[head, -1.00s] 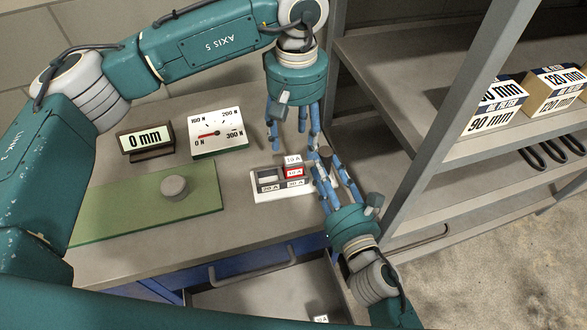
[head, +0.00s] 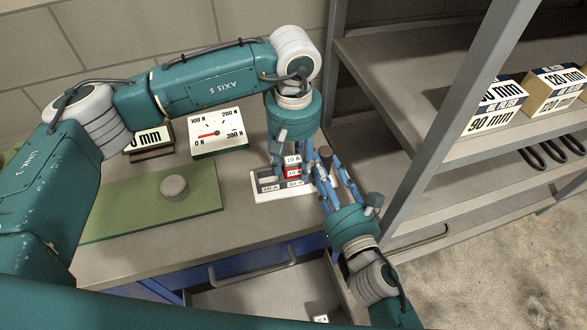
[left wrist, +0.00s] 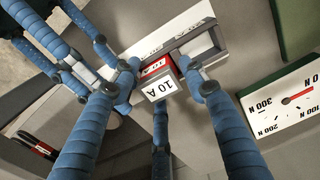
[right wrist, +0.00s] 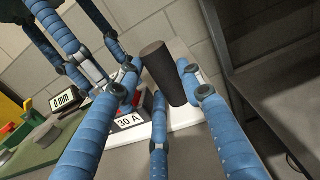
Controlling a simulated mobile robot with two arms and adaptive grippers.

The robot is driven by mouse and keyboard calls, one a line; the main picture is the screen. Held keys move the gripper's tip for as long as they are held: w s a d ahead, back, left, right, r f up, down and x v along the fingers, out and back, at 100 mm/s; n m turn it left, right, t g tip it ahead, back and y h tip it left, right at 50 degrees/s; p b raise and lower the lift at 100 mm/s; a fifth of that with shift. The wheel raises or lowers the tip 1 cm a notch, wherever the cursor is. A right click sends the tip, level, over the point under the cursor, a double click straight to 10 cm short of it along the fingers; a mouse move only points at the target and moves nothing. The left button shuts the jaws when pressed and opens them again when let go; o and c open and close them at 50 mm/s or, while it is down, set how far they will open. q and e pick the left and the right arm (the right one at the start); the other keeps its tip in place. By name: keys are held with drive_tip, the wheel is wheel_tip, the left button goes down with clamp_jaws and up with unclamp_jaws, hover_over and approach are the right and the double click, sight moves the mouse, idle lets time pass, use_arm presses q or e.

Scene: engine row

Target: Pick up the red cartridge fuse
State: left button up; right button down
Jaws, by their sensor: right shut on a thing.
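The red fuse (head: 292,170) sits in a white fuse tray (head: 262,192) on the bench, beside a white piece marked 10 A (head: 292,159). My left gripper (head: 290,165) is down over the fuse. In the left wrist view, its fingers (left wrist: 160,78) stand apart on either side of the red fuse (left wrist: 155,67) and the 10 A piece (left wrist: 160,88); contact cannot be told. My right gripper (right wrist: 168,90) is shut on a dark cylinder (right wrist: 163,70) at the tray's right side. Fingers hide part of the tray.
A green mat (head: 120,205) with a grey knob (head: 174,187) lies left. A force gauge (head: 217,130) and a mm display (head: 150,139) stand behind. A metal shelf (head: 430,140) rises close on the right. A drawer (head: 250,303) is open below, holding a small white labelled piece (head: 320,318).

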sight(293, 159)
use_arm(q)
clamp_jaws()
drive_tip(key=shift+r, duration=0.1)
wheel_tip(293, 159, up, 10)
drive_tip(key=shift+f, duration=0.1)
use_arm(e)
drive_tip(key=c, duration=1)
unclamp_jaws()
drive_tip(key=shift+c, duration=0.2)
drive_tip(key=shift+s+f, duration=0.1)
drive_tip(key=shift+s, duration=0.05)
